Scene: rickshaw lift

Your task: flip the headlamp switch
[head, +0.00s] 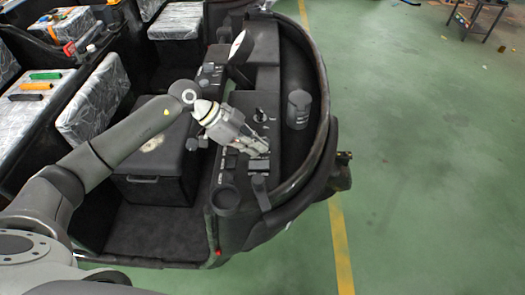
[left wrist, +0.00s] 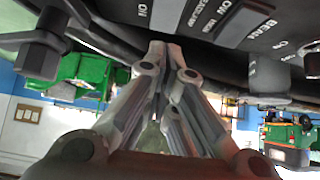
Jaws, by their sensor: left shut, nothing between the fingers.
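The dark dashboard (head: 238,122) of the rickshaw carries a row of small dark switches near the gripper. In the left wrist view, several rocker switches (left wrist: 238,22) show with white lettering, including "ON" and "BEAM". My right gripper is not in view.
A curved black rim (head: 322,110) runs along the dashboard's right side. A dark round cup-like part (head: 298,110) stands on it. Wrapped seats (head: 95,98) and a dark box (head: 152,160) are at left.

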